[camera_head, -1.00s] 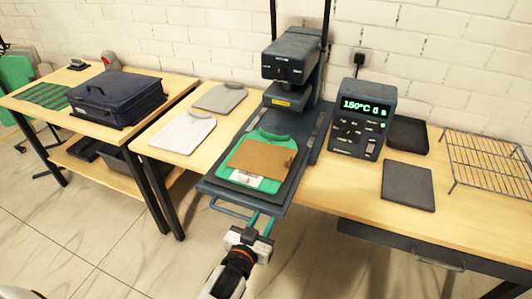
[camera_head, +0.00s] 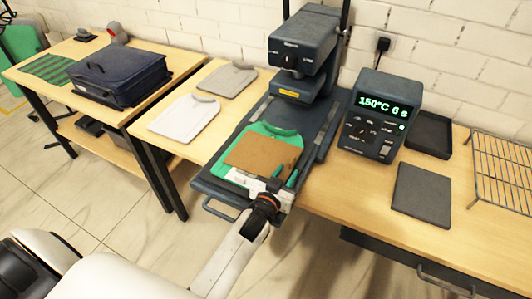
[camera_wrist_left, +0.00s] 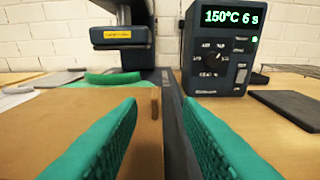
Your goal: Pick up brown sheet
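The brown sheet (camera_head: 258,153) lies on a green shirt (camera_head: 233,176) on the heat press's lower plate. It also fills the left of the left wrist view (camera_wrist_left: 60,122), with a small raised brown tab at its right edge. My left gripper (camera_head: 284,175) is over the sheet's front right corner. In the left wrist view its teal fingers (camera_wrist_left: 160,108) are apart, on either side of the sheet's right edge. Nothing is clamped between them. Part of the shirt's front is hidden by the gripper. My right gripper is not in view.
The press head (camera_head: 302,50) stands raised behind the sheet. The control box (camera_head: 374,117) showing 150°C is to the right, with a dark pad (camera_head: 422,194) and a wire rack (camera_head: 502,172). White (camera_head: 185,117) and grey (camera_head: 227,80) shirts lie left.

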